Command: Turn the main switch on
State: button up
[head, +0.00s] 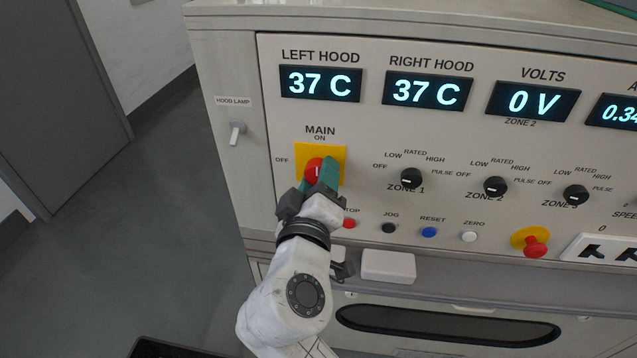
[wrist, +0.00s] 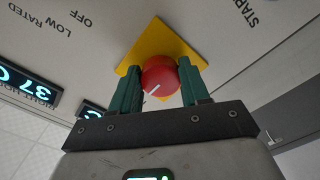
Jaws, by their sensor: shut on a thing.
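The main switch is a red round knob (head: 313,165) on a yellow plate (head: 338,153), under the label MAIN, with ON above and OFF to the left. My gripper (head: 319,176) is shut on the red knob, with a green finger on either side. In the wrist view the knob (wrist: 162,74) sits between the two fingers (wrist: 160,84) in front of the yellow plate (wrist: 148,45). A white mark shows on the knob's face; in the head view it looks close to upright, toward ON. My gripper hides the knob's lower part in the head view.
The hood displays (head: 320,83) are lit at 37 C, and the volts display (head: 532,101) reads 0 V. A hood lamp toggle (head: 236,133) is left. Zone knobs (head: 411,178) and small push buttons (head: 389,228) lie right. A red mushroom button (head: 536,242) stands lower right.

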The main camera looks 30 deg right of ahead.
jog(key=shift+f, duration=0.15)
jog(key=o, duration=1.1)
jog(key=shift+c, duration=0.2)
jog(key=v, duration=1.1)
